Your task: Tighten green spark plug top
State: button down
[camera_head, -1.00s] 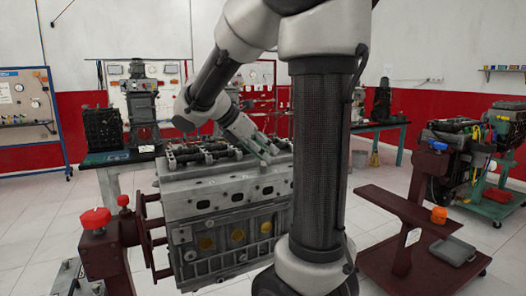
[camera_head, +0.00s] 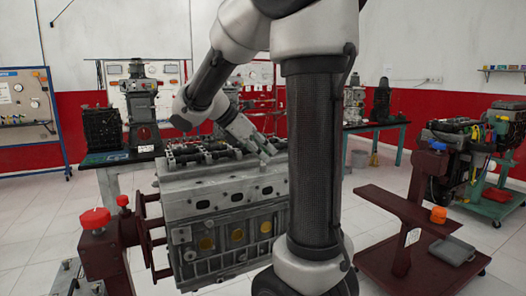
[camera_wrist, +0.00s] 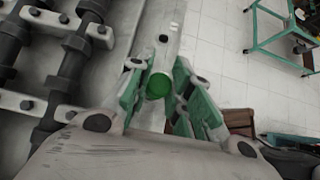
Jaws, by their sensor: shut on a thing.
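The green spark plug top (camera_wrist: 159,85) shows as a round green cap in the wrist view, at the right edge of the engine's top. My gripper (camera_wrist: 158,80) has its two green-padded fingers on either side of the cap and is shut on it. In the head view my gripper (camera_head: 267,150) is small and points down at the right part of the engine block (camera_head: 225,195). The green cap cannot be made out in the head view.
Dark shafts (camera_wrist: 75,60) with pale rocker brackets run along the engine top beside my gripper. A red stand (camera_head: 105,250) holds the engine at left. A dark red stand (camera_head: 400,215) is at right.

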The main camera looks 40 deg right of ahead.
jog(key=m+g+y, duration=0.1)
jog(key=m+g, duration=0.1)
jog(key=m, duration=0.1)
jog(key=m+g+y, duration=0.1)
jog(key=m+g, duration=0.1)
jog(key=m, duration=0.1)
jog(key=shift+m+y, duration=0.3)
dwell(0.4)
jog(key=c, duration=1.3)
grip_release()
jog(key=v, duration=1.2)
jog(key=shift+w+f, duration=0.1)
jog(key=shift+w, duration=0.1)
jog(key=shift+s, duration=0.15)
